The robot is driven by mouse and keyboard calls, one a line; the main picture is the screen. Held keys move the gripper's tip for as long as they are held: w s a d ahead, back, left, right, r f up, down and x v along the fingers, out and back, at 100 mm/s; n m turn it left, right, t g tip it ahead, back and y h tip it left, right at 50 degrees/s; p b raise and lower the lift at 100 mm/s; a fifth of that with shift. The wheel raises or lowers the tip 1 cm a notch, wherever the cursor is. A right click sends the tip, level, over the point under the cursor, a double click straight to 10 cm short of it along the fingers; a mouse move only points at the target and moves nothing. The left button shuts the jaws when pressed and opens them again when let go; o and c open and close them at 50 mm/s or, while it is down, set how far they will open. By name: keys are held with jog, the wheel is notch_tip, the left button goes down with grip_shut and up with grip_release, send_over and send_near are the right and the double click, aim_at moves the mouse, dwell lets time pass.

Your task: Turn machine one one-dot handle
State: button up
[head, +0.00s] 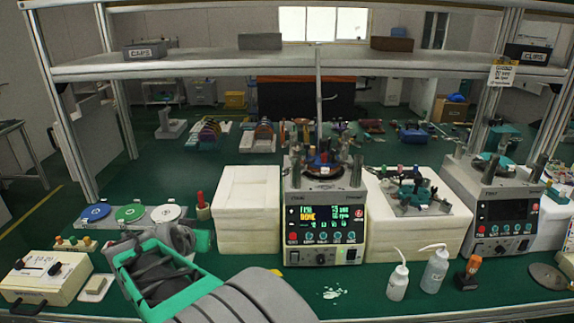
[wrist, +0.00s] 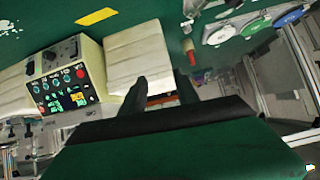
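A lapping machine (head: 322,235) with a lit screen stands at the middle of the green bench; its front panel also shows, upside down, in the wrist view (wrist: 68,92). Coloured handles and a plate (head: 323,170) sit on its top; I cannot make out any dot marks. A second machine (head: 490,215) with a dark screen stands at the right. I cannot tell from labels which is machine one. My gripper (wrist: 160,82) shows two dark fingers apart with nothing between them. In the head view my arm is at lower left, left of the lit machine, and the fingertips are hidden.
White blocks (head: 246,205) flank the lit machine. Coloured discs (head: 131,213) and a red-topped tool (head: 202,205) lie at left, near a cream control box (head: 45,275). Two wash bottles (head: 434,270) (head: 398,277) stand at front right. A shelf (head: 230,63) spans above.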

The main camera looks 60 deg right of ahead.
jog(key=s+d+r+m+g+h, duration=0.1)
jog(key=s+d+r+m+h, duration=0.15)
jog(key=d, duration=0.25)
jog(key=s+d+r+m+g+h, duration=0.1)
jog(key=s+d, duration=0.2)
jog(key=d, duration=0.3)
jog(key=m+g+h, duration=0.4)
jog(key=h, duration=0.1)
send_near(289, 169)
jog(key=d, duration=0.5)
jog(key=shift+f+p, duration=0.35)
jog(key=d, duration=0.2)
jog(key=d+p, duration=0.1)
jog(key=d, duration=0.1)
jog(key=d+p, duration=0.1)
jog(key=d, duration=0.1)
jog(key=shift+s+d+r, duration=0.15)
jog(key=shift+s+d, duration=0.15)
jog(key=shift+d, duration=0.5)
grip_shut()
